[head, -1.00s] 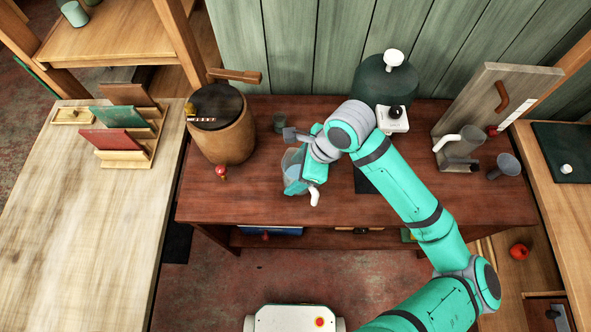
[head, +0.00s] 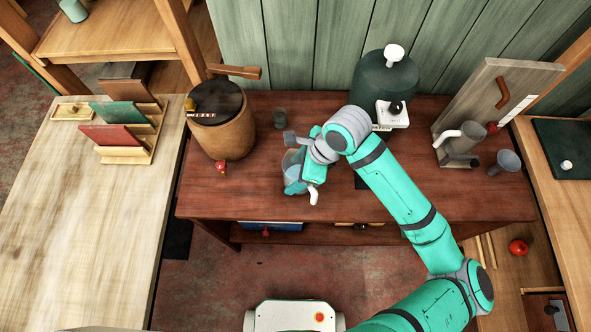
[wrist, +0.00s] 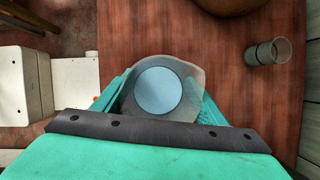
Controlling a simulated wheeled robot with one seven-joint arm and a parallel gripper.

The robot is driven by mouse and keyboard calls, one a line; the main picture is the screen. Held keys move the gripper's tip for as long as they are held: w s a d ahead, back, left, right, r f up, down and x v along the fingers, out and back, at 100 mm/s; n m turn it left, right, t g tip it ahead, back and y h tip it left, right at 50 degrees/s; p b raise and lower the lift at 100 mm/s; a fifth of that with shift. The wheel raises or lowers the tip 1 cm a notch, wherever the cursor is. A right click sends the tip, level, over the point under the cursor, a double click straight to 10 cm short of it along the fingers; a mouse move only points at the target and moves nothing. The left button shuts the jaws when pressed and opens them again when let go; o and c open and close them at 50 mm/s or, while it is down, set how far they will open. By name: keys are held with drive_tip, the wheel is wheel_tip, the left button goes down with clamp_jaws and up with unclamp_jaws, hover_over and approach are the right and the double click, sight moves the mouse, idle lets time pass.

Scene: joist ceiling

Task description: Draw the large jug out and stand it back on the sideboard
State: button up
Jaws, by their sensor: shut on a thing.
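A clear jug (head: 290,160) with a pale blue round surface inside is over the left-middle of the dark red sideboard (head: 250,205). In the wrist view the jug (wrist: 190,75) sits between the two teal fingers, its rim facing the camera. My gripper (wrist: 162,100) is shut on it; in the head view the gripper (head: 297,184) partly hides it. A white curved piece (head: 314,195) shows beside the gripper, perhaps the handle. The jug looks upright; I cannot tell whether its base touches the sideboard.
A wooden barrel (head: 232,135) stands left of the jug, and a small grey-green cup (head: 280,118) stands behind it. A dark green urn (head: 385,80) is at the back. A grey jug (head: 462,145) and a funnel-like cup (head: 506,162) stand right. The sideboard's front strip is mostly bare.

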drive_tip(key=shift+f, duration=0.35)
idle(0.4)
drive_tip(key=o, duration=2.1)
drive_tip(key=v, duration=1)
drive_tip(key=shift+s+d+r, duration=0.15)
drive_tip(key=shift+d+r, duration=0.1)
drive_tip(key=shift+r, duration=0.1)
drive_tip(key=shift+w, duration=0.25)
